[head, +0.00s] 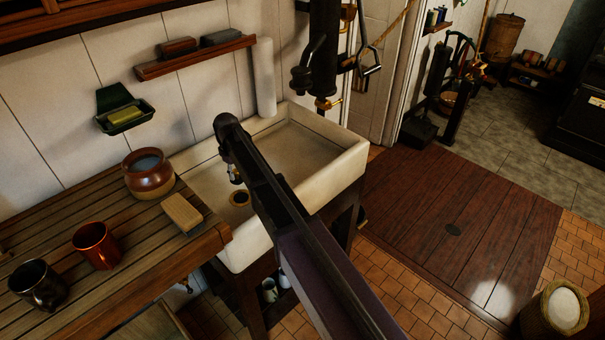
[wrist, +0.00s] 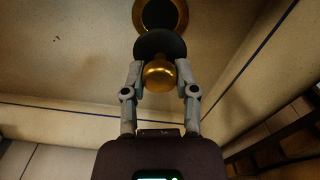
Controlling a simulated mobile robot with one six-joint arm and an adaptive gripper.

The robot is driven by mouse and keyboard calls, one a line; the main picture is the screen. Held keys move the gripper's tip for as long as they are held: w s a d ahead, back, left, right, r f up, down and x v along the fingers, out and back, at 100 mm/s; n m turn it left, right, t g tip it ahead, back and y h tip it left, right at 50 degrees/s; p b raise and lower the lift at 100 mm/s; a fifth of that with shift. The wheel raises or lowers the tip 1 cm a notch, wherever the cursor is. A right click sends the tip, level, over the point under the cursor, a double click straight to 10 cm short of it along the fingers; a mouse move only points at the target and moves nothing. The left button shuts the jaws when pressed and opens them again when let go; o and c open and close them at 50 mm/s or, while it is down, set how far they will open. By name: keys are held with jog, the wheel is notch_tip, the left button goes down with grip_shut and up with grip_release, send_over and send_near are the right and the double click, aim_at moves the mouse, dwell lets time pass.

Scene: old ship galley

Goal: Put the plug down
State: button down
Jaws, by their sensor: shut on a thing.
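The plug is a dark round disc with a brass knob (wrist: 159,76), seen in the wrist view. My gripper (wrist: 160,70) is shut on the knob, one finger on each side. The brass-rimmed drain hole (wrist: 182,26) lies just beyond the plug in the wrist view, and the disc overlaps the rim's near edge in the picture. I cannot tell the plug's height above the basin floor. In the head view my gripper (head: 235,174) hangs inside the pale sink (head: 350,160), near the drain (head: 240,199). The plug cannot be made out there.
A slatted wooden counter (head: 150,215) adjoins the sink at left. It holds a brown pot (head: 148,180), a wooden block (head: 182,213), a copper mug (head: 97,246) and a dark mug (head: 38,285). A black pump (head: 323,60) stands behind the sink. The basin floor is otherwise clear.

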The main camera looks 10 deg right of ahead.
aim_at(235, 170)
notch_tip(235, 170, up, 11)
jog(key=p, duration=1)
